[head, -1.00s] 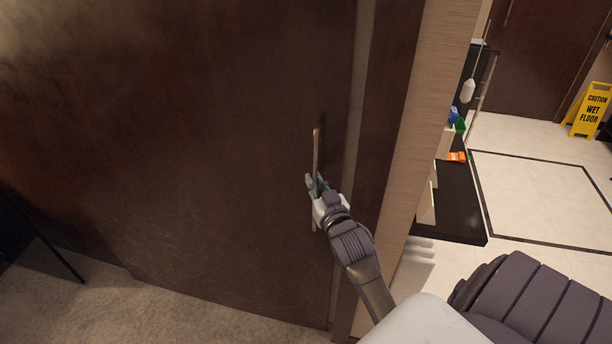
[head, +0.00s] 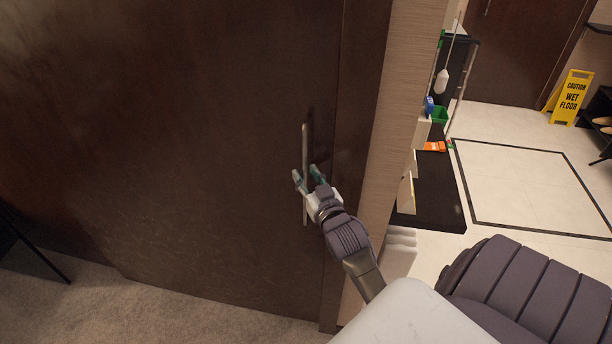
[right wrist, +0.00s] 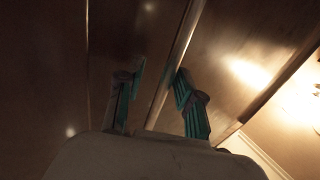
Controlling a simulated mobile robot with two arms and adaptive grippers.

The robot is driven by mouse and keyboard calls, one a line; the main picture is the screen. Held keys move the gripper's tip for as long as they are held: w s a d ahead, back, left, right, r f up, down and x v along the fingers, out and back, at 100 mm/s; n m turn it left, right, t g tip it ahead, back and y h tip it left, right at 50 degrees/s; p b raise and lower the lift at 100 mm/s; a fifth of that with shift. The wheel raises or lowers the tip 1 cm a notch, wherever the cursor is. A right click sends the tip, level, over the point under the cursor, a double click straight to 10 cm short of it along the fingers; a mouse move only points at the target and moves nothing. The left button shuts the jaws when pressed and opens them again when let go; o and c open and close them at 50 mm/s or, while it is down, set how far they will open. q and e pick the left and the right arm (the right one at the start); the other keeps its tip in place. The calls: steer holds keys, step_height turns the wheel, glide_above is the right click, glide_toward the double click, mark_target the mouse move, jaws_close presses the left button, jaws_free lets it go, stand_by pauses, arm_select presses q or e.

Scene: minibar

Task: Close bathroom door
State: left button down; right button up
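The dark brown door (head: 200,130) fills the left and middle of the head view. Its right edge meets the dark frame (head: 360,130), with no light gap showing between them. A vertical metal bar handle (head: 305,145) is near that edge. My right gripper (head: 306,174) is at the handle with its two fingers spread, one on each side of the bar. My left gripper is not in view.
A light wall end (head: 410,110) stands right of the frame, close to my right arm. Beyond it are a black shelf (head: 435,195) with small items, a tiled floor (head: 520,185) and a yellow wet floor sign (head: 570,97). Carpet (head: 150,310) lies before the door.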

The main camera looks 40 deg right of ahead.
steer(key=v, duration=1.2)
stand_by(0.4)
steer(key=s+a+f+n+g+y+b, duration=0.1)
steer(key=s+a+f+g+y, duration=0.2)
steer(key=f, duration=0.9)
steer(key=a+f+n+g, duration=0.15)
steer(key=a+f, duration=0.25)
steer(key=f, duration=0.8)
steer(key=s+a+f+g+y+b, duration=0.1)
steer(key=s+a+f+g+y, duration=0.2)
steer(key=f, duration=0.9)
steer(key=s+a+f+n+g, duration=0.1)
steer(key=s+a+f+g, duration=0.1)
steer(key=s+f, duration=0.45)
steer(key=s+a+f+n+g, duration=0.1)
steer(key=s+a+f+g, duration=0.2)
steer(key=s+f, duration=0.35)
steer(key=s+f+g, duration=0.2)
steer(key=s+f, duration=0.2)
steer(key=s, duration=0.2)
steer(key=s+d+f+n+g+b, duration=0.1)
steer(key=s+f, duration=0.3)
steer(key=s, duration=0.2)
steer(key=shift+s+d+g, duration=0.15)
steer(key=shift+s+g, duration=0.2)
steer(key=shift+n, duration=0.25)
